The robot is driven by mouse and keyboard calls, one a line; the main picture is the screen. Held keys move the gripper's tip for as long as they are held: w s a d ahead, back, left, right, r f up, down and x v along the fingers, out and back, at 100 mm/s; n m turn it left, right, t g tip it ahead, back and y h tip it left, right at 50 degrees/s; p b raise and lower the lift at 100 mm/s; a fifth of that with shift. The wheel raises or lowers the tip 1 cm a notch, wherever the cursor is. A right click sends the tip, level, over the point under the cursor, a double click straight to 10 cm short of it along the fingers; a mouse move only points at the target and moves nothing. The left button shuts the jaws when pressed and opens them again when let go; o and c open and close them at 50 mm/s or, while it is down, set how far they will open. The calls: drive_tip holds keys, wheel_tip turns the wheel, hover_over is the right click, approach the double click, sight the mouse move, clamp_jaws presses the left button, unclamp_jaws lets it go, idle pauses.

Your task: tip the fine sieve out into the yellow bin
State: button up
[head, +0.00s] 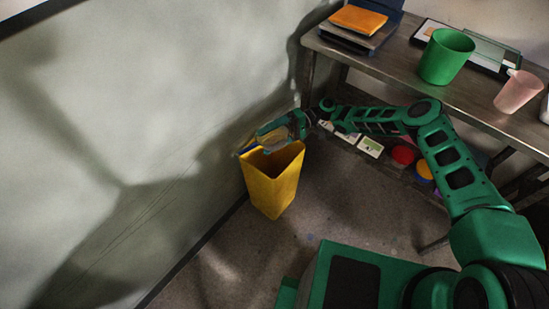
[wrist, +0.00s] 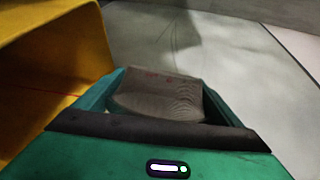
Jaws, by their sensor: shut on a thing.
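The yellow bin (head: 272,192) stands on the floor by the wall, upright with its mouth open upward. My gripper (head: 276,136) is over the bin's mouth, towards its back edge. In the wrist view my gripper (wrist: 160,104) is shut on a grey, finely meshed piece, which I take as the fine sieve (wrist: 158,94). Small red marks show near its top edge. The bin also shows at the left of the wrist view (wrist: 55,62). In the head view the sieve is mostly hidden by the gripper, so its tilt and contents cannot be told.
A workbench (head: 400,72) at the right holds a green bucket (head: 446,58), a pink cup (head: 517,92) and an orange item (head: 358,19). Below it are a red tub (head: 402,155) and other small things. The wall (head: 120,130) is close behind the bin. The floor in front is clear.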

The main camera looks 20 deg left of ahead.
drive_tip(key=shift+w+a+r+m+p, duration=0.1)
drive_tip(key=shift+w+m+p, duration=0.2)
drive_tip(key=shift+m, duration=0.2)
idle(0.6)
drive_tip(key=shift+a, duration=0.1)
